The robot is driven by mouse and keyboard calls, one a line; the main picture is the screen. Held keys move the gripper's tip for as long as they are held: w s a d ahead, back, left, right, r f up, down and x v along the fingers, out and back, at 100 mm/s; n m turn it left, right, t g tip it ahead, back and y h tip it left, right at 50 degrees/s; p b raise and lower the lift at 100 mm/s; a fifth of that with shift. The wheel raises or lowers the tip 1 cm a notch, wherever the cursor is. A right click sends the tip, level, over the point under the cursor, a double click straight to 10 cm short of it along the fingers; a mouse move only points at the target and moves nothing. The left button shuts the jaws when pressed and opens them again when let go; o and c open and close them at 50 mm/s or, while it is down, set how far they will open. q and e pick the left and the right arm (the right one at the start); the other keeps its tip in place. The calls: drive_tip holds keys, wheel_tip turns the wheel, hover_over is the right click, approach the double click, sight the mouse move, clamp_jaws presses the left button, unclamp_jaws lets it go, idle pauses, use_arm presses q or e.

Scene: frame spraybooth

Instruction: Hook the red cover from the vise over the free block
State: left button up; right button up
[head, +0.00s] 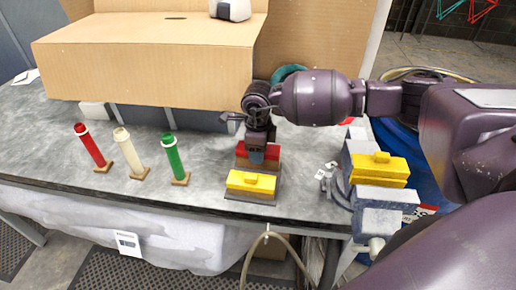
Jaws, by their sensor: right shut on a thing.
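My right gripper (257,152) points down over the dark stand (250,198) near the table's front edge. It is shut on the red cover (242,152), whose red parts show on both sides of the fingers. The red cover is at the rear of the stand, over a brownish block mostly hidden behind the fingers and the yellow cover in front. I cannot tell whether it rests fully on that block. A yellow cover (250,183) sits on the front of the stand. The grey vise (377,222) at the right has another yellow cover (378,168) on top. My left gripper is out of view.
A red (90,146), a cream (127,151) and a green cylinder (174,158) stand tilted on small bases at the left. A large cardboard box (150,72) blocks the back. Small white tags (325,170) lie between stand and vise. The grey table (60,160) is clear at far left.

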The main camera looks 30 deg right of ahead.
drive_tip(key=shift+f+b, duration=0.35)
drive_tip(key=shift+f, duration=0.4)
drive_tip(key=o, duration=1.1)
drive_tip(key=shift+c, duration=0.2)
drive_tip(key=shift+r, duration=0.15)
wheel_tip(320, 180, up, 11)
drive_tip(key=shift+f, duration=0.2)
drive_tip(key=shift+s+a+f, duration=0.1)
drive_tip(key=shift+s, duration=0.05)
